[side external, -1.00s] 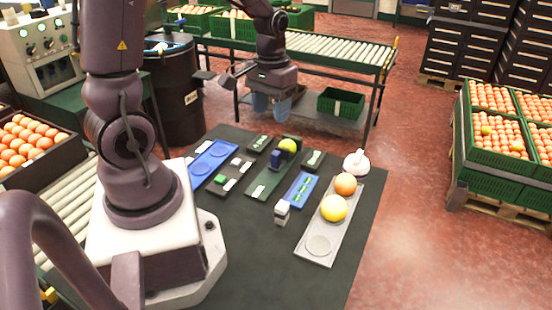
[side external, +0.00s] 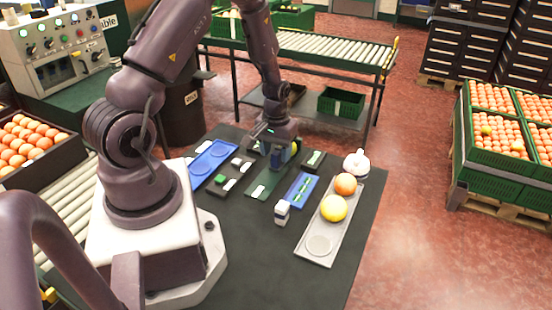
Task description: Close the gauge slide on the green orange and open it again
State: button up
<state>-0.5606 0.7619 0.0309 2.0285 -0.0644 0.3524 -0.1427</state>
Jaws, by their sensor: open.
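My gripper (side external: 279,158) points down over the far end of the dark green gauge plate (side external: 262,187), its jaws open. Its fingers are at the gauge's blue slide, which they mostly hide; I cannot tell whether they touch it. A yellow-green sliver of the green orange (side external: 296,147) shows just right of the fingers, at the far end of the gauge. The gap between slide and orange is hidden.
A grey tray (side external: 318,246) holding a yellow fruit (side external: 334,208) and an orange one (side external: 345,184) lies to the right. Blue trays (side external: 210,160) and small dark holders (side external: 313,161) flank the gauge.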

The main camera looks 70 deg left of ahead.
aim_at(265, 183)
jog(key=shift+f, duration=1.4)
grip_shut()
jog(key=shift+s+d, duration=2.2)
grip_release()
jog(key=shift+r, duration=0.1)
notch_tip(265, 183, up, 13)
